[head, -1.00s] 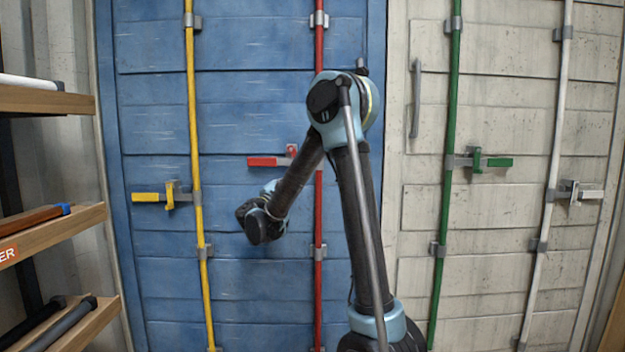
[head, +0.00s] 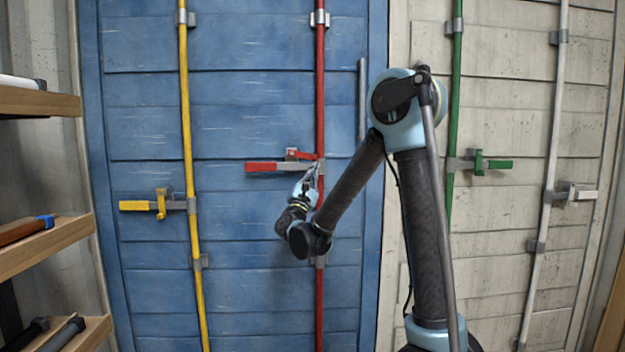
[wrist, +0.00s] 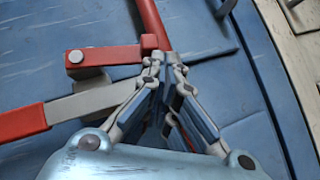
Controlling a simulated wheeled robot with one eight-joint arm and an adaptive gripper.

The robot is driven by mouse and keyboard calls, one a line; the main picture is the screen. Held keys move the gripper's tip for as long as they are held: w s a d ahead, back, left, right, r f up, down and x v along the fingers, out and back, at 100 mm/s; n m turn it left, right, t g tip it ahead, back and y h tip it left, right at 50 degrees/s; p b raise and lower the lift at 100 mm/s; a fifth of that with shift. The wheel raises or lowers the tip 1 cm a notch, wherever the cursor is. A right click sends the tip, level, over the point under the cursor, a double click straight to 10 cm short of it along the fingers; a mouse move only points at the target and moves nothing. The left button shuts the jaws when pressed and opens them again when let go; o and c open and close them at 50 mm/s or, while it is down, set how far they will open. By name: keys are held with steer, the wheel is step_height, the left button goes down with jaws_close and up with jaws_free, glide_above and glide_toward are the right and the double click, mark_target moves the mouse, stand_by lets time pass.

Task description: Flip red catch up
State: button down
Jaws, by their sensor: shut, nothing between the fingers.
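The red catch (head: 302,155) is on the blue door, just left of the red rod. It is a short red bar lying about level, pivoted at its left end on a grey bracket; the wrist view shows the bar (wrist: 112,53) and its pivot. Below it runs a grey lever with a red handle (head: 260,167), also in the wrist view (wrist: 22,122). My gripper (head: 316,168) is shut and empty. Its fingertips (wrist: 168,62) are by the catch's right end and the rod; whether they touch is unclear.
The red rod (head: 320,90) stands upright behind my gripper. A yellow rod (head: 186,100) with a yellow handle is to the left. Green (head: 456,90) and white rods are on the pale door at right. Wooden shelves (head: 40,103) stand at far left.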

steer(key=shift+d+r, duration=0.5)
steer(key=shift+r, duration=0.2)
steer(key=shift+w, duration=0.1)
steer(key=shift+f, duration=0.3)
steer(key=s+f, duration=0.7)
steer(key=f, duration=0.3)
steer(key=shift+d+f, duration=0.25)
steer(key=shift+d, duration=0.1)
